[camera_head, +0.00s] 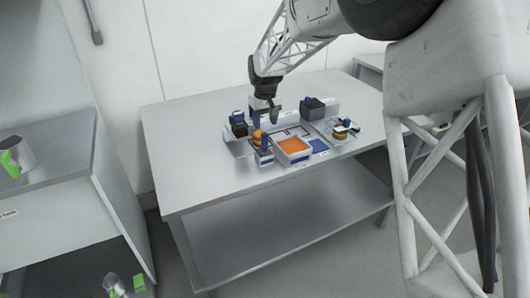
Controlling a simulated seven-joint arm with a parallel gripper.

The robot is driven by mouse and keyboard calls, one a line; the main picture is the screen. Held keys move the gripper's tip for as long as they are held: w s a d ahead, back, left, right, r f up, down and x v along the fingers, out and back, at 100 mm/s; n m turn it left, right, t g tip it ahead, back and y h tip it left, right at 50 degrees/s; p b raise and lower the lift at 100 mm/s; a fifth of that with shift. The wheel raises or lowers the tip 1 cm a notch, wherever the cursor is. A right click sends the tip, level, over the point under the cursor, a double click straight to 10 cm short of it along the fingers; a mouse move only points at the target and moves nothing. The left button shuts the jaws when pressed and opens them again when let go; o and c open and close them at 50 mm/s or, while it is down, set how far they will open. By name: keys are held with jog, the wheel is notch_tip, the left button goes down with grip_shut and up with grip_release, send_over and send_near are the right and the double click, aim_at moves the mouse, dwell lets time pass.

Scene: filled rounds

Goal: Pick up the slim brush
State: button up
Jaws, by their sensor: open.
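My gripper (265,119) is open and points down over the left part of the work area on the metal table (190,147). Its fingers are above and close to a group of small items. I cannot make out a slim brush for certain at this size. A narrow blue upright thing (264,141) stands at a small white and blue container just below the gripper, beside a round orange-brown item (257,137). I cannot tell whether this blue thing is the brush, or whether the gripper touches anything.
A white box with orange filling (293,147) stands at the front, next to a blue pad (319,146). A dark box (312,107) is behind. A tray with brown rounds (342,133) lies right. A dark, blue-topped item (238,124) stands left. The table's left side is clear.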

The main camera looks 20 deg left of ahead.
aim_at(264, 134)
jog(key=shift+a+f, duration=0.2)
jog(key=shift+a, duration=0.1)
jog(key=shift+f, duration=1.25)
jog(key=shift+d+f, duration=0.15)
jog(key=shift+f, duration=2.5)
grip_shut()
